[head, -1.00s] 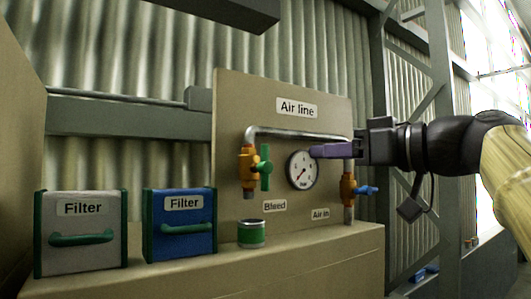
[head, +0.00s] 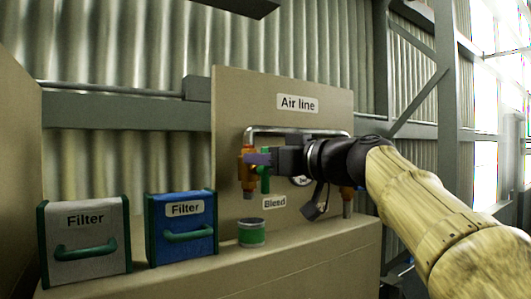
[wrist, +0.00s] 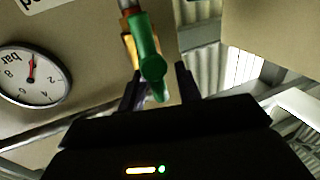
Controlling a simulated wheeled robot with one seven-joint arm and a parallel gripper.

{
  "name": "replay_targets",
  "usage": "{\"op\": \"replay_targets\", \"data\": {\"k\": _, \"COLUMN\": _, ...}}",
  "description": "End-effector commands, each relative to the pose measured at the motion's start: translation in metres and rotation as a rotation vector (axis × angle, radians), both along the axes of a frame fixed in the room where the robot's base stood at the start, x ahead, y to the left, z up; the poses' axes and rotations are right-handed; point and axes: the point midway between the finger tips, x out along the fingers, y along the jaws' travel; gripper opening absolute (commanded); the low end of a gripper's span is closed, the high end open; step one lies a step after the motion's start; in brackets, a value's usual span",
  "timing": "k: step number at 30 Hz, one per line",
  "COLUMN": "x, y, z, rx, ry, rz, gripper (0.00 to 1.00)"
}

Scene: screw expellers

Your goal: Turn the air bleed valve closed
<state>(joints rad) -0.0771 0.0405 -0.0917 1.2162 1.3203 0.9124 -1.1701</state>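The air bleed valve has an orange-brown body (head: 248,172) and a green handle (head: 265,172), above the "Bleed" label (head: 274,202) on the panel. In the wrist view the green handle (wrist: 149,55) stands lengthwise, with its lower end between the fingers. My gripper (head: 258,158) is in front of the valve at handle height; its purple finger covers part of the valve in the head view. In the wrist view my gripper (wrist: 160,85) has its dark fingers apart, one on each side of the handle, with gaps visible. Whether either finger touches the handle is unclear.
The gauge (wrist: 32,76) is beside the handle in the wrist view. A metal pipe (head: 290,129) runs above. A green can (head: 252,233) stands below the valve. Two filter boxes, grey (head: 84,241) and blue (head: 181,224), stand left on the bench (head: 290,255).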

Motion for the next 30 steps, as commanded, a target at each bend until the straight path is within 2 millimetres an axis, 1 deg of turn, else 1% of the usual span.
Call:
{"op": "replay_targets", "data": {"k": 5, "x": 0.0004, "y": -0.0017, "z": -0.0006, "rx": 0.000, "ry": 0.000, "rz": -0.003, "gripper": 0.34}}
{"op": "replay_targets", "data": {"k": 8, "x": 0.0004, "y": -0.0017, "z": -0.0005, "rx": 0.001, "ry": 0.001, "rz": -0.003, "gripper": 0.16}}
{"op": "replay_targets", "data": {"k": 10, "x": 0.0004, "y": -0.0018, "z": -0.0005, "rx": 0.001, "ry": 0.001, "rz": -0.003, "gripper": 0.03}}
{"op": "replay_targets", "data": {"k": 11, "x": 0.0004, "y": -0.0018, "z": -0.0005, "rx": 0.001, "ry": 0.001, "rz": -0.003, "gripper": 0.00}}
{"op": "replay_targets", "data": {"k": 23, "x": 0.0006, "y": -0.0029, "z": -0.0015, "rx": 0.029, "ry": 0.018, "rz": -0.003, "gripper": 0.00}}
{"op": "replay_targets", "data": {"k": 30, "x": 0.0022, "y": -0.0055, "z": -0.0039, "rx": 0.120, "ry": 0.078, "rz": -0.004, "gripper": 0.00}}
